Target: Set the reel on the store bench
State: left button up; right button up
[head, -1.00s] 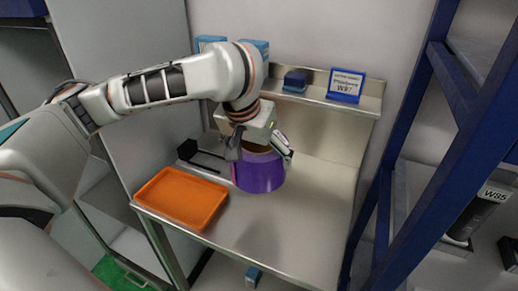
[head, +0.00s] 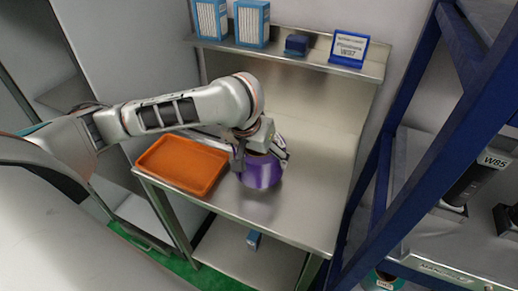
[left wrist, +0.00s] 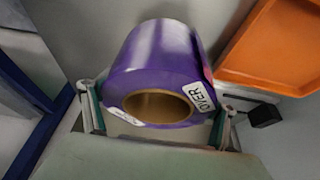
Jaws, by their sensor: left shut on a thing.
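The purple reel (head: 262,174) has a brown core and shows over the steel bench (head: 310,200), right of the orange tray. My left gripper (head: 260,156) is shut on the reel, one finger on each side. In the left wrist view the reel (left wrist: 160,58) fills the middle, its open core and a white label facing the camera. I cannot tell whether the reel touches the bench top. A sign reading W87 (head: 348,50) stands on the bench's upper shelf. My right gripper is not in view.
The orange tray (head: 183,166) lies on the bench's left part. Blue and white boxes (head: 251,24) and a small dark blue block (head: 296,44) stand on the upper shelf. A blue rack (head: 432,160) rises at the right. The bench top right of the reel is clear.

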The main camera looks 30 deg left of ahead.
aim_at(251, 158)
pick_arm(q)
jog(key=shift+f, duration=1.5)
jog(key=o, duration=2)
jog(key=shift+f, duration=0.2)
jog(key=shift+s, duration=0.1)
jog(key=v, duration=1.1)
jog(key=shift+r, duration=0.35)
jog(key=shift+s+r, duration=0.15)
jog(key=shift+r, duration=0.15)
